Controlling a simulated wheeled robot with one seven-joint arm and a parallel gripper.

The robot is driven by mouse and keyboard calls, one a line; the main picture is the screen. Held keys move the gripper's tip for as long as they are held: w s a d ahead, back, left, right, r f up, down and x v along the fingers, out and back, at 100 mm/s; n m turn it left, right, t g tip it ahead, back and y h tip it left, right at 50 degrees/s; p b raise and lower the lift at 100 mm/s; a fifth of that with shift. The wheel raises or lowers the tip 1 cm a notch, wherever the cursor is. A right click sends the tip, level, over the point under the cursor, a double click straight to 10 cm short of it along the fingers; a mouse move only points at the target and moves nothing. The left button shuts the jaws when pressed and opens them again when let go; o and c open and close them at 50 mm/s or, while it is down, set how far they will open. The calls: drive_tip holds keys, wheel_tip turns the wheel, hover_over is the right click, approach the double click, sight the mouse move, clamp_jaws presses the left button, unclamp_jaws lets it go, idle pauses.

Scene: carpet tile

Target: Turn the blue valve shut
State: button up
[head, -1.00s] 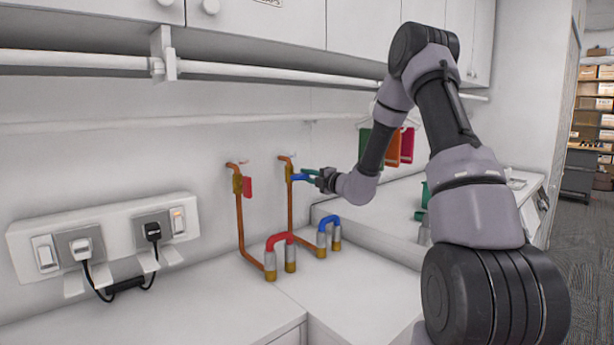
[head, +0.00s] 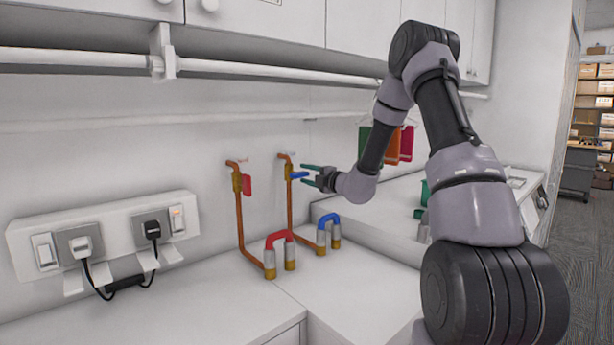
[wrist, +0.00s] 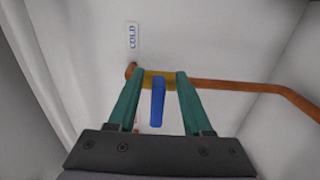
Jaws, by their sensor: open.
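The blue valve handle (head: 299,175) sits on the right copper pipe (head: 290,215) against the wall. In the head view it sticks out to the right, and in the wrist view the blue handle (wrist: 158,102) looks crosswise to its pipe (wrist: 225,84). A brass valve body (wrist: 158,80) is behind it. My gripper (head: 305,175) is open, its green fingers one on each side of the handle. In the wrist view, gaps show between the handle and both fingers of my gripper (wrist: 159,76).
A red valve handle (head: 247,185) is on the left copper pipe (head: 240,225). A socket panel (head: 110,242) with plugs is at left. A COLD label (wrist: 132,36) is on the wall.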

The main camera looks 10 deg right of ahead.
drive_tip(key=v, duration=1)
drive_tip(key=shift+s+d, duration=0.2)
drive_tip(key=shift+s, duration=0.15)
drive_tip(key=shift+a, duration=0.1)
